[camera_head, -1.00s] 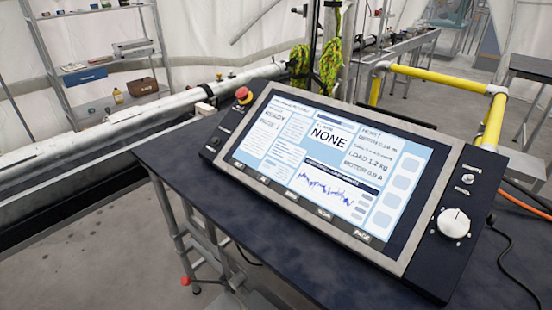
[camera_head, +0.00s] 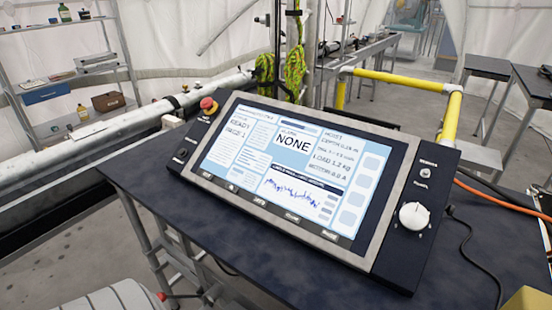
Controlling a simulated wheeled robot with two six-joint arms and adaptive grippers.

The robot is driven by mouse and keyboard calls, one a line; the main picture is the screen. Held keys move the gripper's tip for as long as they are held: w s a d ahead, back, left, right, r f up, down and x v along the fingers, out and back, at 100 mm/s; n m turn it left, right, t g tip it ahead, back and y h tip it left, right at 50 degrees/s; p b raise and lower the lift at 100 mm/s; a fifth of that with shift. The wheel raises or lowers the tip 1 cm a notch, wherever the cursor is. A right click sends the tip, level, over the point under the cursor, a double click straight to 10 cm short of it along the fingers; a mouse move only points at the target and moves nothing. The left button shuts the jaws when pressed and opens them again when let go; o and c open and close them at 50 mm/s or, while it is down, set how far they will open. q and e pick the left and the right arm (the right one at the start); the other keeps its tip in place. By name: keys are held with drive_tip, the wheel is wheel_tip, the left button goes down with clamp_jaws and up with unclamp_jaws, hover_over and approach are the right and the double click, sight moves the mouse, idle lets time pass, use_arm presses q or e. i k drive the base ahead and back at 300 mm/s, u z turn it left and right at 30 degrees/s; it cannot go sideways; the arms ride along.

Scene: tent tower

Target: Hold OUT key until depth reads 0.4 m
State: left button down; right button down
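The control panel (camera_head: 392,232) lies tilted on a dark table. Its lit screen (camera_head: 290,160) shows READY, PAGE 1, NONE, a HOIST block with LOAD 1.2 kg, and a blue trace. The depth line (camera_head: 340,145) in the HOIST block is too blurred to read surely. A row of small key labels (camera_head: 259,199) runs along the lower bezel. The leftmost label (camera_head: 207,175) is too small to read surely, so I cannot tell which is OUT. Neither gripper is in view.
A red stop button (camera_head: 208,104) sits at the panel's upper left and a white knob (camera_head: 412,216) at its right. The dark table (camera_head: 215,225) is clear before the panel. Cables (camera_head: 490,205) lie right. A yellow rail (camera_head: 400,77) stands behind.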

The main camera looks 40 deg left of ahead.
sight(205, 174)
drive_tip(key=z, duration=0.25)
drive_tip(key=k, duration=0.8)
drive_tip(key=u, duration=1.15)
drive_tip(key=i, duration=0.5)
drive_tip(key=u, duration=0.05)
